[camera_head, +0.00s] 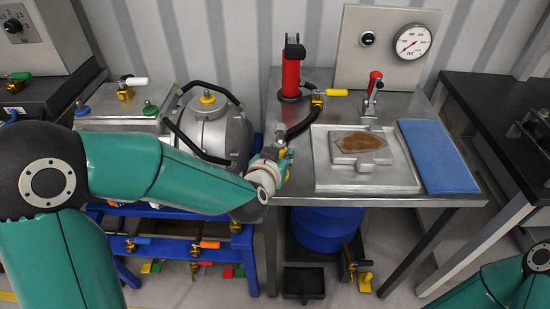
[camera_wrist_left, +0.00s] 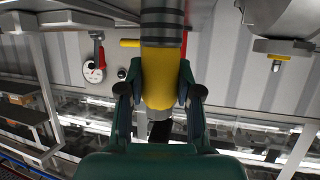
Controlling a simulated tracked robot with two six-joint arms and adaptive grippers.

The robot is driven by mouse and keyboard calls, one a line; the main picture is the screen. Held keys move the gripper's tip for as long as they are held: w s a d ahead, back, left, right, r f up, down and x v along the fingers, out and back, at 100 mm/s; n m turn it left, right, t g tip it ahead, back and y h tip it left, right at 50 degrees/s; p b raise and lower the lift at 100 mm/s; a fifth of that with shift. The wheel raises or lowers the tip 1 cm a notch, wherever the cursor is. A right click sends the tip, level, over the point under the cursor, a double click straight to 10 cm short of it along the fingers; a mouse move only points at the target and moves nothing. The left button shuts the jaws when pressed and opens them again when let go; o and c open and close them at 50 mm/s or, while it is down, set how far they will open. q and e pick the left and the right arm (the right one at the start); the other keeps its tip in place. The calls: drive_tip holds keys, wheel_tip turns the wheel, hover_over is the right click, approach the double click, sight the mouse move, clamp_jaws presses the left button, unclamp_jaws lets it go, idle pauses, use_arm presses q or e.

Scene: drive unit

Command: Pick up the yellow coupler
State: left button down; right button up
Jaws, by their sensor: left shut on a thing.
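My left gripper (camera_head: 270,168) is at the left front edge of the metal bench, and its arm crosses in from the left. It is shut on the yellow coupler (camera_wrist_left: 159,75), whose smooth yellow body sits between the two dark fingers in the left wrist view. A dark ribbed cylindrical part (camera_wrist_left: 163,20) joins the coupler at the top of that view. In the head view only a small yellow part of the coupler (camera_head: 283,153) shows beside the gripper, the rest being hidden. My right gripper is out of view.
A red cylinder (camera_head: 290,75) and a yellow-handled valve (camera_head: 335,92) stand on the metal bench behind the gripper. A metal tray (camera_head: 400,185) and a blue pad (camera_head: 437,155) lie right. A grey drive housing (camera_head: 215,130) is close on the left.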

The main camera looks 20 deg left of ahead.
use_arm(q)
drive_tip(key=shift+r, duration=0.15)
drive_tip(key=shift+r, duration=0.55)
wheel_tip(320, 180, up, 19)
drive_tip(key=p, duration=0.8)
drive_tip(key=shift+f, duration=0.1)
drive_tip(key=shift+r+p, duration=0.7)
drive_tip(key=shift+p, duration=0.5)
wheel_tip(320, 180, up, 5)
drive_tip(key=p, duration=0.5)
drive_tip(key=shift+f, duration=0.2)
